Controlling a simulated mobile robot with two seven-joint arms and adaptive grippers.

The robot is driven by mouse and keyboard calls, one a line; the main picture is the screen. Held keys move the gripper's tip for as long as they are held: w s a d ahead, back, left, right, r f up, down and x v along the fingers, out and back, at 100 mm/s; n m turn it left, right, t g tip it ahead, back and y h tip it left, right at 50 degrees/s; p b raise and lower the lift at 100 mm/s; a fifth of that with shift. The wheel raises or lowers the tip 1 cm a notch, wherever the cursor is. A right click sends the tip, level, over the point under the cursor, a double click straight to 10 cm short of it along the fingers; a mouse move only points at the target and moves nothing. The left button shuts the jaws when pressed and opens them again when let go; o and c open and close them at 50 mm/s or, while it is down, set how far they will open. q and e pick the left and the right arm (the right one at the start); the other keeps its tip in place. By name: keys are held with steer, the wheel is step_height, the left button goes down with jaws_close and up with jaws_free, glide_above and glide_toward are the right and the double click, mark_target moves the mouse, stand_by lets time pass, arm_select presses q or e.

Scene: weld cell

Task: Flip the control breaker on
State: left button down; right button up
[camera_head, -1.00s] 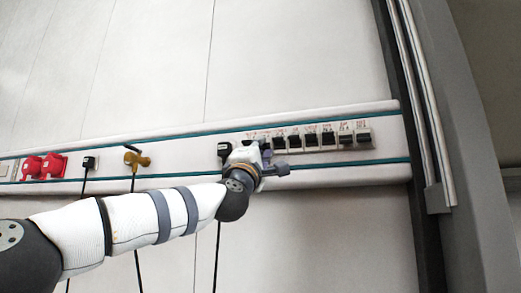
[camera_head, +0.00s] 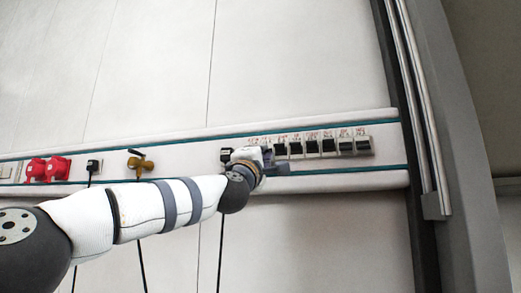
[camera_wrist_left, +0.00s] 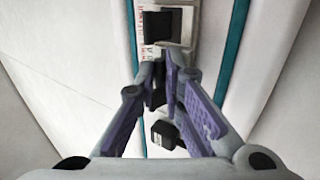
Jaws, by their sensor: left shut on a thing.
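A row of breakers (camera_head: 312,147) with dark toggles sits on the right part of the wall strip in the head view. Their labels are too small to read. My left gripper (camera_head: 267,157) is at the left end of this row and hides part of it. In the left wrist view, the left gripper's (camera_wrist_left: 168,76) purple-padded fingers converge on a dark breaker toggle (camera_wrist_left: 157,88), mostly hidden between the tips. Another breaker (camera_wrist_left: 159,27) with a black toggle lies just beyond the fingertips. I cannot tell which breaker is the control one. My right gripper is out of view.
A black plug (camera_wrist_left: 166,133) sits close behind the fingertips; it also shows left of the gripper in the head view (camera_head: 226,155). Further left are a brass valve (camera_head: 139,163), another black plug (camera_head: 93,166) and red sockets (camera_head: 47,169). Cables hang below the strip.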

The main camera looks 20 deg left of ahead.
arm_select(q)
steer(key=shift+s+r+g, duration=0.15)
steer(key=shift+r+g, duration=0.35)
steer(key=shift+g, duration=0.3)
steer(key=c, duration=1.9)
jaws_free()
steer(key=shift+f, duration=0.1)
steer(key=shift+c, duration=0.2)
steer(key=v, duration=1.2)
